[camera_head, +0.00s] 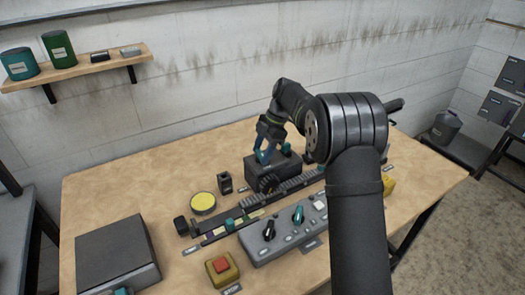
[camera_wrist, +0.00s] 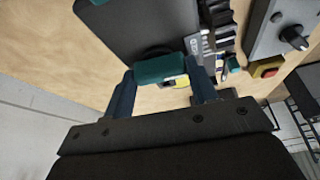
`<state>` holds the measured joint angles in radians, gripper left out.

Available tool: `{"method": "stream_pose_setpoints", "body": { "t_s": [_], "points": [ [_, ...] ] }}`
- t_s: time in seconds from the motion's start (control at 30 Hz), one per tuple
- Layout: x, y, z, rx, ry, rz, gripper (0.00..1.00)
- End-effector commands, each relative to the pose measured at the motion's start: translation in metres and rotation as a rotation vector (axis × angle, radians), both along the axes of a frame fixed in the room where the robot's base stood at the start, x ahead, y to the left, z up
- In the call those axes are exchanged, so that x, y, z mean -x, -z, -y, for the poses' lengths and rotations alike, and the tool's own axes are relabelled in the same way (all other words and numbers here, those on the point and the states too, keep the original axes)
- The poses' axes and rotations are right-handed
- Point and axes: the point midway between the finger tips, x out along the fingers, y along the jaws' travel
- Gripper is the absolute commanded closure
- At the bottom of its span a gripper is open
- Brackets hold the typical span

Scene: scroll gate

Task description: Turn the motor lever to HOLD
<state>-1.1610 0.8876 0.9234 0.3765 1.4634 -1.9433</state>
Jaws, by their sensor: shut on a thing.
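My gripper (camera_head: 265,153) is over the dark motor box (camera_head: 262,178) on the table, near the back. In the wrist view its two blue fingers (camera_wrist: 161,78) are shut on a teal lever grip (camera_wrist: 160,69), one finger at each end. The dark box (camera_wrist: 140,25) shows beyond the grip. The rest of the lever is mostly hidden by the grip and my fingers. I cannot read a HOLD mark in either view.
A grey panel (camera_head: 272,243) with a black knob (camera_head: 269,230) and a teal knob (camera_head: 298,215) stands in front. A red button on a yellow base (camera_head: 222,268), a yellow disc (camera_head: 203,203) and a toothed rail (camera_head: 290,189) are nearby. A grey box (camera_head: 118,254) is at left.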

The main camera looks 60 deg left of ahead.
Motion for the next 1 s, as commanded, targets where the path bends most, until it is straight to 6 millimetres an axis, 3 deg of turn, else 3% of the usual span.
{"method": "stream_pose_setpoints", "body": {
  "t_s": [0.3,0.8,0.83,0.93,1.0],
  "points": [
    [-0.0006,-0.0003,-0.0009,-0.001,-0.104,0.001,0.70],
    [-0.0005,-0.0004,-0.0009,-0.001,-0.120,0.002,0.70],
    [-0.0005,-0.0004,-0.0009,-0.001,-0.120,0.002,0.43],
    [-0.0004,-0.0003,-0.0009,-0.001,-0.120,0.002,0.25],
    [-0.0004,-0.0002,-0.0009,-0.001,-0.119,0.001,0.25]
  ]
}}
